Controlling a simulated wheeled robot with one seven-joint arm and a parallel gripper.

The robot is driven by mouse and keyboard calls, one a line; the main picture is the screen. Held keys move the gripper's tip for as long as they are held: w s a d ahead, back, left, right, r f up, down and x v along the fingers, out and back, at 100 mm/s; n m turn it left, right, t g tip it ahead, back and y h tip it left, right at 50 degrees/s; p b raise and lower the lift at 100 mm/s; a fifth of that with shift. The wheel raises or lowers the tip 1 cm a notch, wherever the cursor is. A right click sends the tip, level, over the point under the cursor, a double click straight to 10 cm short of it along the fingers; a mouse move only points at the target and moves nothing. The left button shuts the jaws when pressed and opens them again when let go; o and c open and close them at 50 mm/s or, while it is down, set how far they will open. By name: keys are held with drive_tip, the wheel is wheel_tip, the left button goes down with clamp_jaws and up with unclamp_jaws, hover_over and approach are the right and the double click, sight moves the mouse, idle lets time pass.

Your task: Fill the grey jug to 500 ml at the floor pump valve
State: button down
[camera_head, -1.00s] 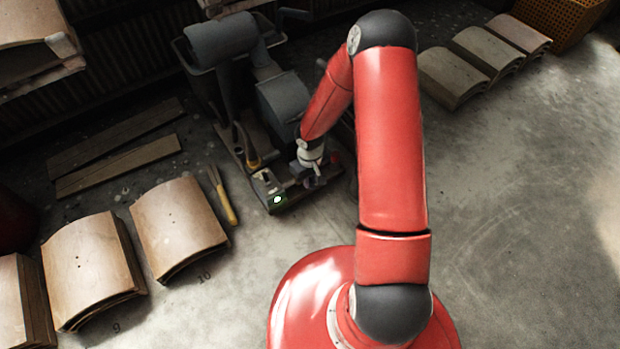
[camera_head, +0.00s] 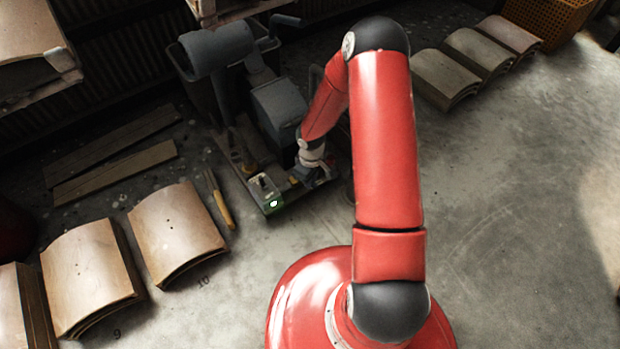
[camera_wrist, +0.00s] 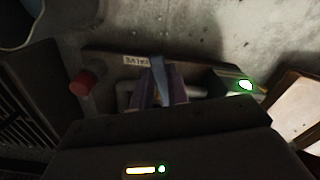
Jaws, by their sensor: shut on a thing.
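The floor pump unit (camera_head: 280,112) is a dark grey machine on a low base beside the wall. A small box with a lit green light (camera_head: 273,204) sits at its front corner. My gripper (camera_head: 318,178) is low at the pump's front right edge. In the wrist view my gripper (camera_wrist: 159,92) is shut on a narrow blue-grey lever-like piece (camera_wrist: 158,68), in front of a pale pipe. Whether this is the valve handle I cannot tell. I cannot make out the grey jug; a grey-blue curved rim (camera_wrist: 18,32) shows at the upper left of the wrist view.
A red knob (camera_wrist: 83,83) and a small label (camera_wrist: 136,61) are near my gripper. Curved wooden panels stand at the left (camera_head: 90,275) and upper right (camera_head: 480,52). A yellow-handled tool (camera_head: 222,205) and planks (camera_head: 115,170) lie left of the pump. Floor at right is clear.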

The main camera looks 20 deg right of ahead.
drive_tip(key=c, duration=1.4)
unclamp_jaws()
drive_tip(key=shift+o, duration=0.2)
wheel_tip(320, 180, up, 8)
drive_tip(key=shift+f+p, duration=0.1)
drive_tip(key=shift+p, duration=0.8)
